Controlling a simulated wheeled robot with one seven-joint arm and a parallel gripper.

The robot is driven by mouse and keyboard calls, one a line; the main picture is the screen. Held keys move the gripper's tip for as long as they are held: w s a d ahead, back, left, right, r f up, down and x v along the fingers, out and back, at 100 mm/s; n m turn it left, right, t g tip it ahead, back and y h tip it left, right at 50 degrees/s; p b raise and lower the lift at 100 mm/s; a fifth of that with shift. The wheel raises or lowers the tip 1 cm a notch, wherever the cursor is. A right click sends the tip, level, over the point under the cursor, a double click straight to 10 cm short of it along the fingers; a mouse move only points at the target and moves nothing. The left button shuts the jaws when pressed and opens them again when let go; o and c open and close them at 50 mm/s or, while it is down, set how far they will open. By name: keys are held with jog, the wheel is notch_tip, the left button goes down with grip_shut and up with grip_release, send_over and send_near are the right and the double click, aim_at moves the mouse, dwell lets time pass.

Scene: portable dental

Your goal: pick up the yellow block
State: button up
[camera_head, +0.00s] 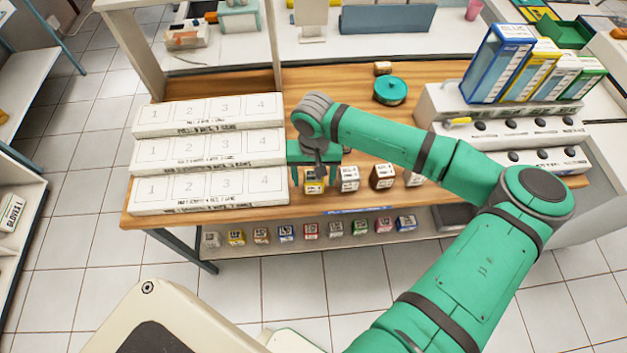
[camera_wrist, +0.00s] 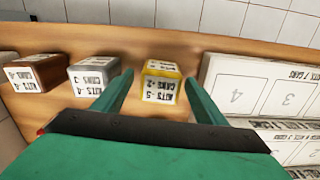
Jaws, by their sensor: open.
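The yellow block (camera_wrist: 161,82) sits on the wooden tabletop, with a white printed label on it. In the head view the yellow block (camera_head: 313,186) is partly hidden under my gripper (camera_head: 314,180), at the table's front edge. In the wrist view my gripper (camera_wrist: 160,90) is open, its two green fingers pointing toward the block.
A white block (camera_head: 349,178) and a brown block (camera_head: 383,176) stand to the right in the head view. White numbered trays (camera_head: 210,190) rise in steps to the left. A lower shelf (camera_head: 300,246) holds several small blocks. A teal round container (camera_head: 390,91) stands behind.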

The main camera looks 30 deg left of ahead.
jog(key=shift+f, duration=0.75)
jog(key=shift+c, duration=0.6)
jog(key=c, duration=1)
jog(key=shift+r, duration=0.1)
jog(key=shift+c, duration=0.2)
